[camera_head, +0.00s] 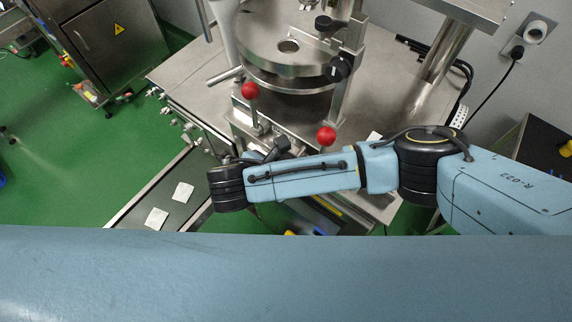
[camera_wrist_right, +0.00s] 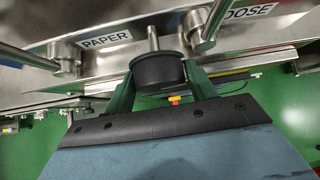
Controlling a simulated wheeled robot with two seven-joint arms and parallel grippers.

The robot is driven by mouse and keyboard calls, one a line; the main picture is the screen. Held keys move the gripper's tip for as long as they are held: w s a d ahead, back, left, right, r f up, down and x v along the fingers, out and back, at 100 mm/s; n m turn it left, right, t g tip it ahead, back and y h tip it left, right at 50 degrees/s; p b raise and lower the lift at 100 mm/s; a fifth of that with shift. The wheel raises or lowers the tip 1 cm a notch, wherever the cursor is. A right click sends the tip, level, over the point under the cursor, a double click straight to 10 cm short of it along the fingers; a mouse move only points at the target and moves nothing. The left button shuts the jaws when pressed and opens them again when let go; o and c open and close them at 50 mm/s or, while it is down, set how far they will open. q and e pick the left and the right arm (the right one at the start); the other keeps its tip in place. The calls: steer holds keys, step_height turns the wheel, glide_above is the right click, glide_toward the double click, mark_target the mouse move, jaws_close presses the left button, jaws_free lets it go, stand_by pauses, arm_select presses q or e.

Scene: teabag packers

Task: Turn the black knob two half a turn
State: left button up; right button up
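In the right wrist view, a round black knob (camera_wrist_right: 157,76) with a metal shaft sits below a steel panel, between the labels PAPER and one partly cut off that reads like DOSE. My right gripper (camera_wrist_right: 160,68) has its two dark green fingers on either side of this knob, and both appear to touch its sides. In the head view, my right arm reaches in from the right over the machine front, and its fingers and this knob cannot be made out. My left gripper is in neither view.
Two red ball-topped levers (camera_head: 326,136) stand close behind my right forearm. A steel machine (camera_head: 290,48) with another black knob (camera_head: 341,67) rises behind them. A conveyor (camera_head: 170,190) carrying white teabags lies left. Metal posts (camera_wrist_right: 203,32) flank the knob in the wrist view.

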steer(key=c, duration=0.6)
steer(key=shift+y, duration=0.3)
steer(key=shift+s+d+m+t+y, duration=0.1)
steer(key=shift+m+t+y, duration=0.7)
steer(key=shift+t, duration=0.2)
steer(key=shift+f+m+t+y, duration=0.1)
steer(key=shift+m+t+y, duration=0.7)
steer(key=shift+y, duration=0.3)
steer(key=shift+s+d+f+m+t+y+b, duration=0.15)
steer(key=shift+m+t+y+b, duration=0.45)
steer(key=shift+t, duration=0.3)
steer(key=shift+f+m+t+y+b, duration=0.1)
steer(key=shift+m+t+y+b, duration=0.3)
steer(key=shift+m+t+b, duration=0.1)
steer(key=m+t+b, duration=0.2)
steer(key=b, duration=0.3)
steer(key=m+t+y+b, duration=0.1)
steer(key=t+b, duration=0.1)
steer(key=b, duration=0.3)
steer(key=m+t+y+b, duration=0.1)
steer(key=m+t+b, duration=0.1)
steer(key=b, duration=0.4)
steer(key=shift+f+m, duration=0.25)
steer(key=shift+m, duration=0.05)
steer(key=shift+r+m+t+b, duration=0.2)
steer(key=shift+m+t+b, duration=0.15)
steer(key=shift+b, duration=0.55)
